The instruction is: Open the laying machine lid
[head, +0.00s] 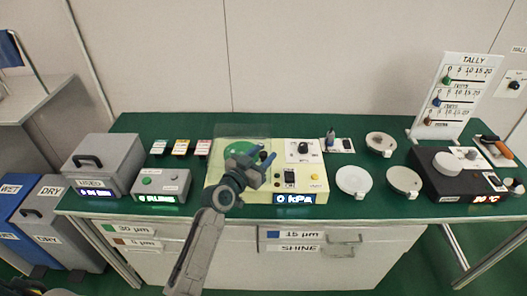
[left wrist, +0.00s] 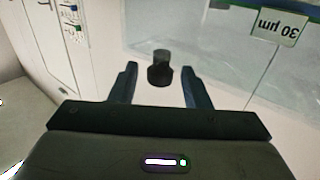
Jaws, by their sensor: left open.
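The laying machine (head: 315,183) is a cream box on the green bench, with a "0 kPa" display (head: 295,199) on its front. Its clear lid (head: 228,131) is over a green round area (head: 240,149) on the left part. I cannot tell for sure whether the lid lies fully flat. My left gripper (head: 264,163) is over the machine in the head view, hiding part of it. In the left wrist view my left gripper (left wrist: 158,88) is open, with a dark knob (left wrist: 160,70) just beyond and between its fingertips. The fingers do not appear to touch it. My right gripper is out of view.
Left of the machine stand a grey control box (head: 160,183) and a larger grey box with a handle (head: 102,166). Several small cards (head: 181,147) lie behind. White dishes (head: 354,180) and a dark hotplate unit (head: 440,183) are to the right.

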